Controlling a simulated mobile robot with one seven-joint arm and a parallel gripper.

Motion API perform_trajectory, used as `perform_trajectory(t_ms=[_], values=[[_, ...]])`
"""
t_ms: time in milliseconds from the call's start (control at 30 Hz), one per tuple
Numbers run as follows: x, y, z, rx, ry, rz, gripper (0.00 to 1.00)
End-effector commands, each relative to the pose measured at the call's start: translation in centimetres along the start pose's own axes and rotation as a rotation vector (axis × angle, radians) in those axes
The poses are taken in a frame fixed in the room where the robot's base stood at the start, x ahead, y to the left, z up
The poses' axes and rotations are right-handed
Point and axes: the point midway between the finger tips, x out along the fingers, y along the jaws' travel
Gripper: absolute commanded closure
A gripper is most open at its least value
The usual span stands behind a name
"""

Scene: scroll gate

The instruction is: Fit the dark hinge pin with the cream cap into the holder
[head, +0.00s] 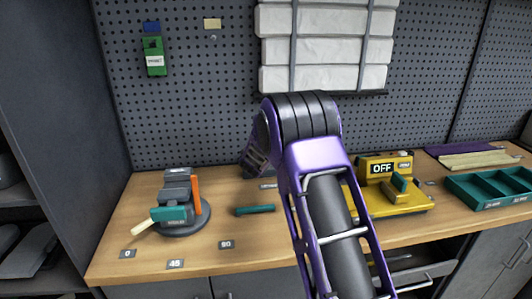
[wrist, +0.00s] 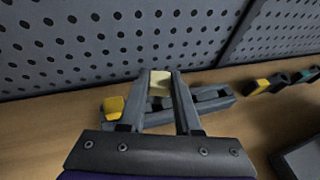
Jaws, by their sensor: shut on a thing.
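My gripper (wrist: 161,76) shows in the wrist view with its two grey fingers on either side of a cream cap (wrist: 159,86). It is shut on the hinge pin by this cap; little of the dark pin below the cap can be made out. A grey slotted block (wrist: 212,99), which looks like the holder, lies on the bench just beyond and right of the fingers. Whether the pin touches or sits in it cannot be told. In the head view my arm hides the fingertips, the pin and the block.
A yellow-capped dark piece (wrist: 113,105) stands just left of the fingers. More yellow and teal-capped pieces (wrist: 281,82) are at right. A vise (head: 178,205), a teal bar (head: 254,210), a yellow OFF machine (head: 398,200) and a green tray (head: 490,188) occupy the bench (head: 205,258). Pegboard (head: 215,90) stands behind.

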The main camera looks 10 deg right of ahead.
Motion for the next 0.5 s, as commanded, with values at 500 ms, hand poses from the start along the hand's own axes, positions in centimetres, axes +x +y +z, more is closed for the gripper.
perform_trajectory(t_ms=[500], values=[[0.39,0.00,-0.89,0.000,-0.001,0.000,1.00]])
